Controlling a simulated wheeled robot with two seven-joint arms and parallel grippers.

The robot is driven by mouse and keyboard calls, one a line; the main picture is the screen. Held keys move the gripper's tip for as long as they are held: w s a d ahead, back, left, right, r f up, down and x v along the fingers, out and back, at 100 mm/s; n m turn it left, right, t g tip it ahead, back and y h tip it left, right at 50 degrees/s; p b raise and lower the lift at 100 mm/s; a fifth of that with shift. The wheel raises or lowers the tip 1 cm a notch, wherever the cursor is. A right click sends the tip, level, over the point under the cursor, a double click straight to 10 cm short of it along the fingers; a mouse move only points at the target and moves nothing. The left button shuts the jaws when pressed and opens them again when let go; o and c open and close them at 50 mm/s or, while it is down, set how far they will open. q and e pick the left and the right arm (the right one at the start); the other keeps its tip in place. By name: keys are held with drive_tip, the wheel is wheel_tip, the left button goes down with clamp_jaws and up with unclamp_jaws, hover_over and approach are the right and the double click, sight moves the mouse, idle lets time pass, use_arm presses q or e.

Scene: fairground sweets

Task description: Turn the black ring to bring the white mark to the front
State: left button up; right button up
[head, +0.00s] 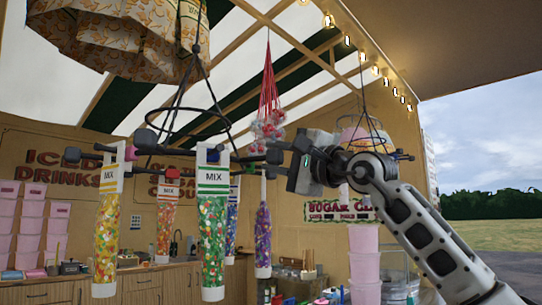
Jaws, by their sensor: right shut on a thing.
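The black ring (232,134) hangs on dark cords from above, left of the middle of the head view. Dark arms with black knobs stick out around it, and tubes of sweets hang from them. My right gripper (297,160) comes in from the right and is shut at the ring's right side, on a dark arm of the ring; the jaws largely hide the contact. My left gripper is not in view.
A tube of green and red sweets (212,235) and a tube of yellow and orange sweets (107,237) hang nearest, with several more behind. A red net (268,85) hangs behind. Pink tubs (365,268) stand at the right, and a wooden counter (140,283) runs below.

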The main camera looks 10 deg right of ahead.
drive_tip(key=w+d, duration=0.3)
drive_tip(key=w, duration=0.2)
idle(0.3)
drive_tip(key=shift+w+d, duration=0.1)
drive_tip(key=o, duration=0.7)
drive_tip(key=shift+f, duration=0.1)
use_arm(q)
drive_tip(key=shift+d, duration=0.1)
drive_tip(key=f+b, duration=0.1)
drive_tip(key=b, duration=0.2)
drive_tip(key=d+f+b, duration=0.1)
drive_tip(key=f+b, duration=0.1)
drive_tip(key=b, duration=0.2)
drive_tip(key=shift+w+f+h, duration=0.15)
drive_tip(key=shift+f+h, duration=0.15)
use_arm(e)
drive_tip(key=v, duration=1)
